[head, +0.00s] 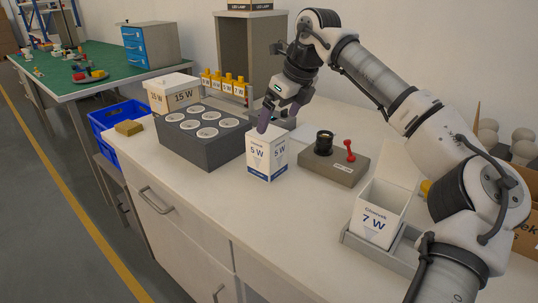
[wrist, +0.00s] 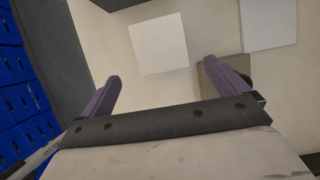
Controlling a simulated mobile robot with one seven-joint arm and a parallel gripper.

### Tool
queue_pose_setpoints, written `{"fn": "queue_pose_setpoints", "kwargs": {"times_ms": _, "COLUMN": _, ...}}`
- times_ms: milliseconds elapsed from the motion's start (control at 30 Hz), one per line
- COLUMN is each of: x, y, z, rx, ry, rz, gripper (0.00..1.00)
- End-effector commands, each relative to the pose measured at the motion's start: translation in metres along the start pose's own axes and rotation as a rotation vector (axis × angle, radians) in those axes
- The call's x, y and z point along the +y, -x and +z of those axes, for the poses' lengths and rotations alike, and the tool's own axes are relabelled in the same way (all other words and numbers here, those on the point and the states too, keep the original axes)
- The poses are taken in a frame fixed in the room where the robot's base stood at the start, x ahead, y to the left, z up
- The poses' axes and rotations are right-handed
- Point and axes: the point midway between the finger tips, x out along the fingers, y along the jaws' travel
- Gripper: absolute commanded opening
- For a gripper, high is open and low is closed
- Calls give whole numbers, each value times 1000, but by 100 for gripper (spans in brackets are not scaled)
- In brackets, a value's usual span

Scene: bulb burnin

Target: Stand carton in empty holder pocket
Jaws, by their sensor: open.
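A white carton marked 5 W (head: 258,160) stands upright on the bench, right of the grey block. My gripper (head: 277,118) is just above and behind its top, with purple fingers spread and nothing visible between them. In the wrist view my gripper (wrist: 160,88) is open, and a pale square (wrist: 165,45), which looks like a carton top, lies beyond the fingertips. A grey holder (head: 362,243) at the bench's right front carries an open carton marked 7 W (head: 376,222). Its inside is partly hidden by that carton and my arm.
A grey block (head: 210,155) with several round white tops stands left of the carton. A tester block (head: 330,170) with a black socket and red lever is at right. A 15 W carton (head: 185,98) stands behind the grey block. Bare bench lies in front.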

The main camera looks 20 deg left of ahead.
Motion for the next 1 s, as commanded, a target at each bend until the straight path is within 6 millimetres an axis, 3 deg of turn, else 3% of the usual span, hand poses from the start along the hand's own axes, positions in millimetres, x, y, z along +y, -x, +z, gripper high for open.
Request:
{"fn": "queue_pose_setpoints", "kwargs": {"times_ms": 33, "x": 1, "y": -13, "z": 0, "rx": -1, "ry": 2, "rz": 4, "gripper": 98}}
{"fn": "queue_pose_setpoints", "kwargs": {"times_ms": 200, "x": 1, "y": -42, "z": 0, "rx": -1, "ry": 2, "rz": 4, "gripper": 98}}
{"fn": "queue_pose_setpoints", "kwargs": {"times_ms": 467, "x": 0, "y": -58, "z": 1, "rx": -2, "ry": 1, "rz": 2, "gripper": 98}}
{"fn": "queue_pose_setpoints", "kwargs": {"times_ms": 800, "x": -2, "y": -102, "z": 2, "rx": -2, "ry": 2, "rz": 3, "gripper": 98}}
{"fn": "queue_pose_setpoints", "kwargs": {"times_ms": 1000, "x": -2, "y": -105, "z": 3, "rx": -3, "ry": 2, "rz": 2, "gripper": 98}}
